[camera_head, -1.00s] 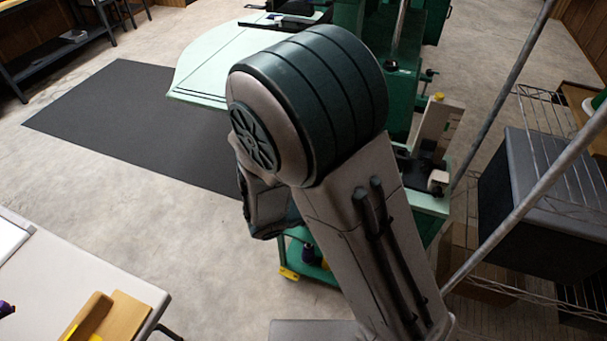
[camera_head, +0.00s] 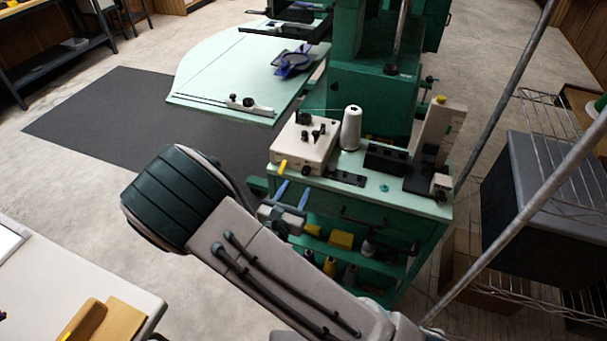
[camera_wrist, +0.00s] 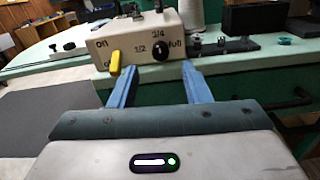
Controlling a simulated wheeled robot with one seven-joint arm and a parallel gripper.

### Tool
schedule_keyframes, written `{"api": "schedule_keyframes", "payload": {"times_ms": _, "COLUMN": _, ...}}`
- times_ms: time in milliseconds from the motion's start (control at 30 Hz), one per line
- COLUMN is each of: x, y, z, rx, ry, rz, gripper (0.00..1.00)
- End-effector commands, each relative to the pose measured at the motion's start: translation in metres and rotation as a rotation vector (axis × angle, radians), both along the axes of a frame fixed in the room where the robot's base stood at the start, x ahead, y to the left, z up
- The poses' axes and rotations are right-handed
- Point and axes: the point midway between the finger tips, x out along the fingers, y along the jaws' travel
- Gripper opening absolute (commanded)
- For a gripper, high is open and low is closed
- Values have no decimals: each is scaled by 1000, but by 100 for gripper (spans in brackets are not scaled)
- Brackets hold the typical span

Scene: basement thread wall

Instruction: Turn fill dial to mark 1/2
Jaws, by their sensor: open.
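The fill dial (camera_wrist: 160,49) is a round black knob on the front of a cream box (camera_wrist: 120,41). In the wrist view, marks 1/2, 1/4 and full are printed around it. A pale line shows on the knob, but where it points is too small to tell for sure. The box also shows in the head view (camera_head: 304,143), on a green cart. My gripper (camera_wrist: 158,68) has two blue fingers, spread apart and empty, in front of and below the dial. The fingers also show just in front of the box in the head view (camera_head: 293,193).
A yellow lever (camera_wrist: 115,63) sits left of the dial beside the on mark, close to my left finger. A white thread spool (camera_head: 351,128) and black blocks (camera_head: 386,159) stand on the cart top (camera_head: 432,207). A wire shelf (camera_head: 540,130) stands at the right.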

Motion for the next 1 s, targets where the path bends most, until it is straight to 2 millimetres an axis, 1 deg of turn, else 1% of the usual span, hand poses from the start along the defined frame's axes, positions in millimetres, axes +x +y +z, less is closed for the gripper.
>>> {"api": "schedule_keyframes", "payload": {"times_ms": 33, "x": 11, "y": -5, "z": 1, "rx": -1, "ry": -3, "rz": -4, "gripper": 44}}
{"api": "schedule_keyframes", "payload": {"times_ms": 100, "x": 24, "y": -10, "z": 1, "rx": -1, "ry": -2, "rz": -5, "gripper": 44}}
{"api": "schedule_keyframes", "payload": {"times_ms": 300, "x": 51, "y": -19, "z": 1, "rx": 1, "ry": -1, "rz": -3, "gripper": 44}}
{"api": "schedule_keyframes", "payload": {"times_ms": 500, "x": 61, "y": -23, "z": 0, "rx": 1, "ry": 0, "rz": -1, "gripper": 44}}
{"api": "schedule_keyframes", "payload": {"times_ms": 733, "x": 62, "y": -23, "z": 0, "rx": 1, "ry": 0, "rz": -1, "gripper": 44}}
{"api": "schedule_keyframes", "payload": {"times_ms": 767, "x": 62, "y": -23, "z": 0, "rx": 1, "ry": 0, "rz": -1, "gripper": 41}}
{"api": "schedule_keyframes", "payload": {"times_ms": 800, "x": 62, "y": -23, "z": 0, "rx": 1, "ry": 0, "rz": -1, "gripper": 30}}
{"api": "schedule_keyframes", "payload": {"times_ms": 867, "x": 62, "y": -23, "z": 0, "rx": 1, "ry": 0, "rz": -1, "gripper": 13}}
{"api": "schedule_keyframes", "payload": {"times_ms": 900, "x": 62, "y": -23, "z": 0, "rx": 1, "ry": 0, "rz": -1, "gripper": 2}}
{"api": "schedule_keyframes", "payload": {"times_ms": 933, "x": 62, "y": -23, "z": 0, "rx": 1, "ry": 0, "rz": -1, "gripper": 0}}
{"api": "schedule_keyframes", "payload": {"times_ms": 1000, "x": 61, "y": -23, "z": 0, "rx": 1, "ry": 0, "rz": -1, "gripper": 0}}
